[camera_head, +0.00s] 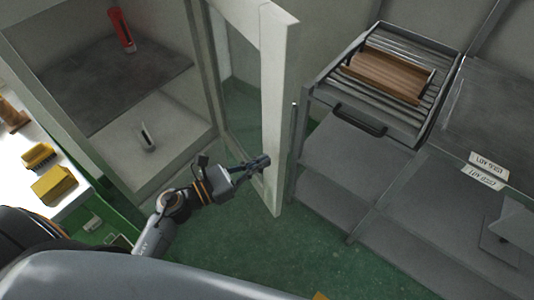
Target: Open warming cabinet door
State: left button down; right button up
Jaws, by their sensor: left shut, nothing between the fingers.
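The warming cabinet (160,160) stands at the left, its inside in view. Its door (272,110), a pale frame with a glass pane, stands swung out from the cabinet, edge towards me. My left gripper (264,160) is shut with nothing between its fingers. Its fingertips are at the door's frame, low on the glass side; I cannot tell whether they touch it. A door handle does not show clearly. My right gripper is not in view.
Inside the cabinet are a red object (121,29) on a dark shelf and a small pale object (147,137). A metal rack (365,150) with a roller tray and brown block (390,74) stands close right of the door. Yellow blocks (54,184) lie at the left. Green floor is open below.

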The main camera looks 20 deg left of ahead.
pick_arm(q)
jog(key=shift+x, duration=1.15)
